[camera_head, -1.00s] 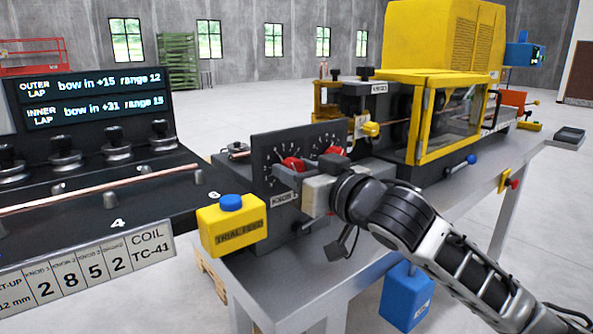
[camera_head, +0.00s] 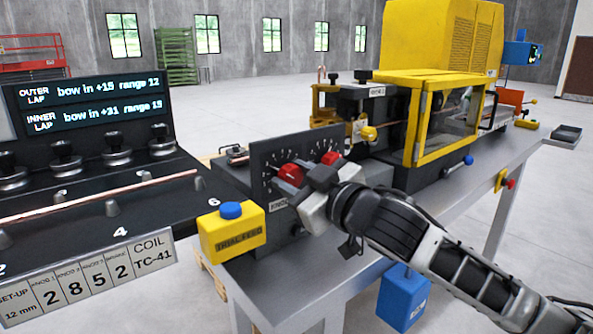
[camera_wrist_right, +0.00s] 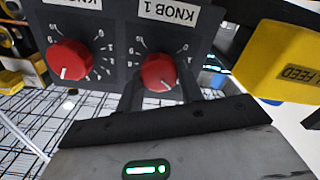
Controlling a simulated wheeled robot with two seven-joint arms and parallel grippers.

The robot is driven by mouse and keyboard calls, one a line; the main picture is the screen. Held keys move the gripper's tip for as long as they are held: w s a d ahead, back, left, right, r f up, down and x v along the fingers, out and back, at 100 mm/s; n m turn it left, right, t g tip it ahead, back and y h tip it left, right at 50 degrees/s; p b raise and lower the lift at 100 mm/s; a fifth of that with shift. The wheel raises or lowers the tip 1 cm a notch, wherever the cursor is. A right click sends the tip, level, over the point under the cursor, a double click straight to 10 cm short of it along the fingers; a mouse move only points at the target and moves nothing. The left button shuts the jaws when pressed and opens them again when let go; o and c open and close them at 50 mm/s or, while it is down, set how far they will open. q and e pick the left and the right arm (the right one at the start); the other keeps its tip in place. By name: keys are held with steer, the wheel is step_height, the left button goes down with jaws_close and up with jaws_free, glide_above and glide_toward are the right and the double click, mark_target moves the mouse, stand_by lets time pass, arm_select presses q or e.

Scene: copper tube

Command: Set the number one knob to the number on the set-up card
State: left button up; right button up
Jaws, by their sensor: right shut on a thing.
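The number one knob (camera_head: 290,174) is red and sits on a dark dial panel (camera_head: 262,160); in the right wrist view it is the red knob (camera_wrist_right: 158,71) under the upside-down KNOB 1 label. Its white pointer mark shows, but I cannot read the number it points at. My right gripper (camera_head: 308,178) is at this knob and shut on it, its fingers partly hidden. The set-up card (camera_head: 88,278) at lower left reads 2 8 5 2, with 2 under knob 1. My left gripper is not in view.
A second red knob (camera_head: 331,158) sits beside the first. A yellow trial feed box (camera_head: 232,236) with a blue button stands just left of my right gripper. A yellow-framed machine (camera_head: 440,120) stands behind on the grey bench (camera_head: 470,190).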

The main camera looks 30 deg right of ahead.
steer(key=n+p, duration=0.1)
steer(key=n, duration=0.4)
steer(key=shift+p, duration=0.35)
steer(key=shift+n, duration=0.4)
steer(key=o, duration=1)
steer(key=shift+w, duration=0.1)
steer(key=shift+a, duration=0.1)
